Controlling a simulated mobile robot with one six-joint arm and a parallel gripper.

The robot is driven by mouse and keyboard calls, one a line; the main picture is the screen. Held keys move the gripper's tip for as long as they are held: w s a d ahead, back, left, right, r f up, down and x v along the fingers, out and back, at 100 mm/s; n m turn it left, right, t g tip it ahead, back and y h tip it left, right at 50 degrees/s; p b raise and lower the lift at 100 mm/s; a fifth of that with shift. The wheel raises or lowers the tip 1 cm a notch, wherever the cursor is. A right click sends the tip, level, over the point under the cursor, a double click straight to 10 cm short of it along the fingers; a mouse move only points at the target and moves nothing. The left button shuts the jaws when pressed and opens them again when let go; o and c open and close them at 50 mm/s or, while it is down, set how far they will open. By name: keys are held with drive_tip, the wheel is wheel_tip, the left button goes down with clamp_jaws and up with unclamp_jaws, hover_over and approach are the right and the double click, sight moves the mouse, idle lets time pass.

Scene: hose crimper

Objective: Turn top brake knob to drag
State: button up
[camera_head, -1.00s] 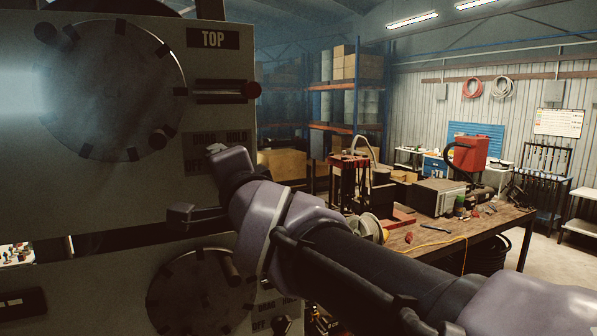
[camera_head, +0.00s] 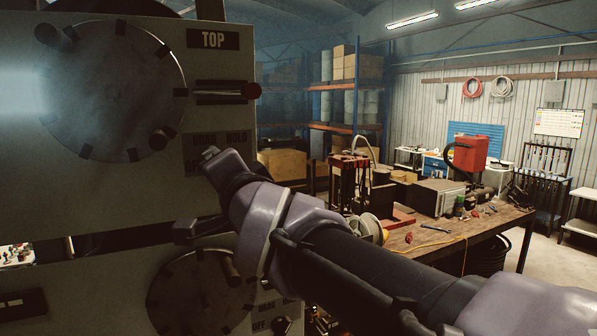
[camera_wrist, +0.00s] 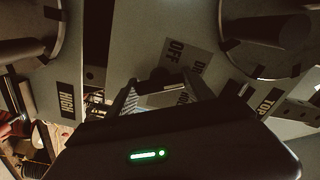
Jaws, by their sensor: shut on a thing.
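The upper grey panel has a TOP sign (camera_head: 213,39); the sign also shows in the wrist view (camera_wrist: 270,101). The brake label (camera_head: 220,138) on this panel reads DRAG and HOLD, with OFF at lower left. In the wrist view the OFF label (camera_wrist: 174,50) is beyond the fingers, beside partly covered DRAG and HOLD words. My gripper (camera_wrist: 163,90) is at this label, shut on the top brake knob. The knob is mostly hidden by my gripper in both views, so its pointing direction cannot be told.
A round plate (camera_head: 112,90) with a peg is left of the label. A red-ended lever (camera_head: 225,91) sticks out above it. A second round plate (camera_head: 200,290) is below, close under my arm. A cluttered workbench (camera_head: 470,225) stands at right.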

drive_tip(key=o, duration=1.4)
drive_tip(key=shift+c, duration=0.2)
drive_tip(key=p+v, duration=0.3)
drive_tip(key=v, duration=1.4)
drive_tip(key=shift+d+p, duration=0.2)
drive_tip(key=shift+p, duration=0.1)
drive_tip(key=shift+s, duration=0.1)
